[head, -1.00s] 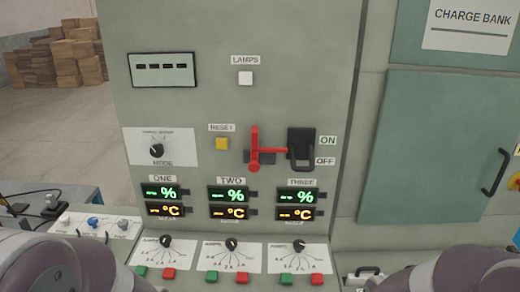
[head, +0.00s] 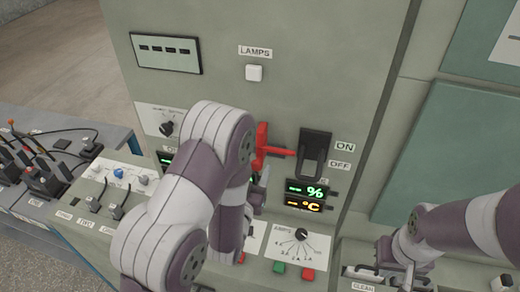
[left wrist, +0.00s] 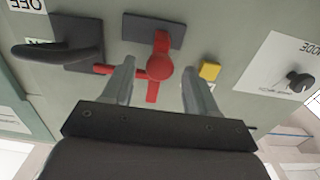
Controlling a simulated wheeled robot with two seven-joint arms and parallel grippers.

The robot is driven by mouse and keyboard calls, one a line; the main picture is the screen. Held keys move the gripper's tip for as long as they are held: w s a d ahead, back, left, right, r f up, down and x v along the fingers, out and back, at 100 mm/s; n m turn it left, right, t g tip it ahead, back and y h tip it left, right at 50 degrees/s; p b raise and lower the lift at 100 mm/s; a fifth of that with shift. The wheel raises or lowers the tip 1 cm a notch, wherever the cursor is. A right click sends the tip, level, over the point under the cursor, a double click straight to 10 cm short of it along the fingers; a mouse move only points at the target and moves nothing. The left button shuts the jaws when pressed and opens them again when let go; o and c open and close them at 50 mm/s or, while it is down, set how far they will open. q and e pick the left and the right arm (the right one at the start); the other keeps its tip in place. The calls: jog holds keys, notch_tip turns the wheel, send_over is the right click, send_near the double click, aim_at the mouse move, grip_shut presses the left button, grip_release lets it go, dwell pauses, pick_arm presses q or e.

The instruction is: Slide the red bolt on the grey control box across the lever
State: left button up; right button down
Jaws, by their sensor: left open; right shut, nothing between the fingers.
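The red bolt (head: 262,148) is on the grey control box (head: 220,85), left of the black lever (head: 316,146). Its red bar reaches right to the lever's near edge; I cannot tell whether they touch. My left gripper (head: 262,182) is just below the bolt, mostly hidden by my left arm. In the left wrist view, my open left fingers (left wrist: 158,82) stand either side of the red bolt knob (left wrist: 160,66), apart from it; the lever (left wrist: 60,50) is at left. My right gripper (head: 398,272) is shut and empty, low at right.
The yellow reset button (left wrist: 209,71) lies beside a finger, with the mode knob (left wrist: 299,81) farther right. A white lamps button (head: 254,73) is above. Dials and buttons (head: 302,234) are below. A side bench with switches (head: 45,180) stands at left.

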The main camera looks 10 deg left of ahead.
aim_at(256, 167)
pick_arm(q)
jog(key=w+p, duration=0.1)
jog(key=w, duration=0.2)
jog(key=shift+w+d+r, duration=0.1)
jog(key=shift+w, duration=0.7)
